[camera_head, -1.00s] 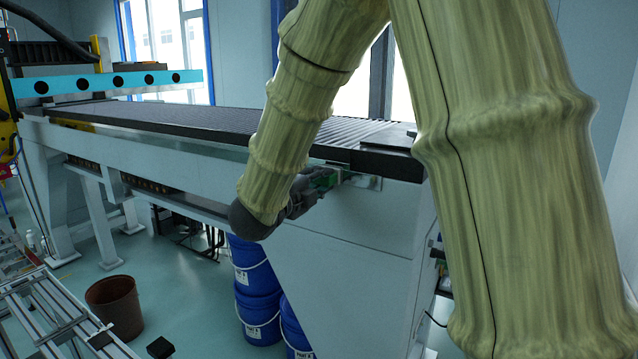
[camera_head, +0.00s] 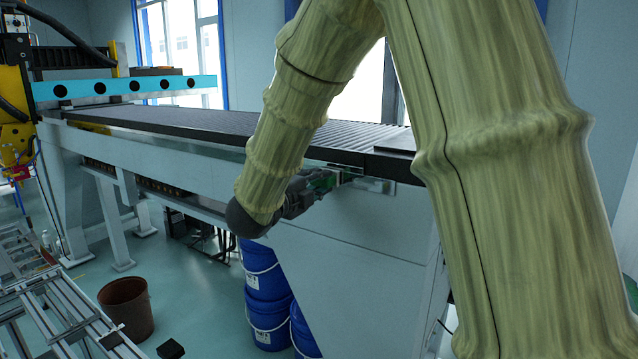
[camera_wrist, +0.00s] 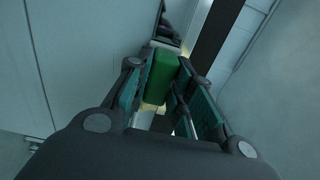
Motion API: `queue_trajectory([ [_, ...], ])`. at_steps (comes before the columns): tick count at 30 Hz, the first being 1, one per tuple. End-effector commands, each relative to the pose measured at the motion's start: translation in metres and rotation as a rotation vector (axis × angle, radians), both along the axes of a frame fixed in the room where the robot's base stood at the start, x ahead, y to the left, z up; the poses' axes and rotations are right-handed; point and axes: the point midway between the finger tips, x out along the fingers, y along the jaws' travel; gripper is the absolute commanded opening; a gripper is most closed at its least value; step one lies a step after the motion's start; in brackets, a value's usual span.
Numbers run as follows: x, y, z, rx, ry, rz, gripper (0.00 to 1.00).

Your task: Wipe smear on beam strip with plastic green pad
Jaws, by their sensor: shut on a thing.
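My gripper (camera_head: 316,187) is at the side of the machine beam, just under the black bed edge. It is shut on the green pad (camera_wrist: 160,78), which stands between the two fingers in the wrist view.
The long black slatted bed (camera_head: 235,124) runs above the beam (camera_head: 200,160). Blue buckets (camera_head: 268,290) stand on the floor below my gripper. A brown bin (camera_head: 127,306) and a metal frame (camera_head: 55,315) are at the lower left.

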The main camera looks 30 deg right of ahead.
Motion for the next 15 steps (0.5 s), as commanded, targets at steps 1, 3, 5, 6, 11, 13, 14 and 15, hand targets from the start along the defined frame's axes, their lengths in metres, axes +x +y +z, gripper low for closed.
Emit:
queue_trajectory([
  [1, -0.001, 0.003, 0.000, 0.000, 0.000, 0.001, 0.04],
  [3, -0.003, 0.008, -0.001, 0.000, -0.001, 0.001, 0.04],
  [5, -0.004, 0.012, -0.001, -0.001, 0.000, 0.001, 0.04],
  [6, -0.006, 0.015, 0.000, -0.001, 0.000, 0.001, 0.04],
  [11, -0.011, 0.026, 0.000, -0.001, 0.000, 0.001, 0.04],
  [13, -0.012, 0.031, 0.000, -0.001, 0.000, 0.002, 0.04],
  [14, -0.013, 0.033, 0.000, -0.001, 0.000, 0.002, 0.04],
  [15, -0.014, 0.036, 0.000, -0.001, 0.000, 0.002, 0.04],
])
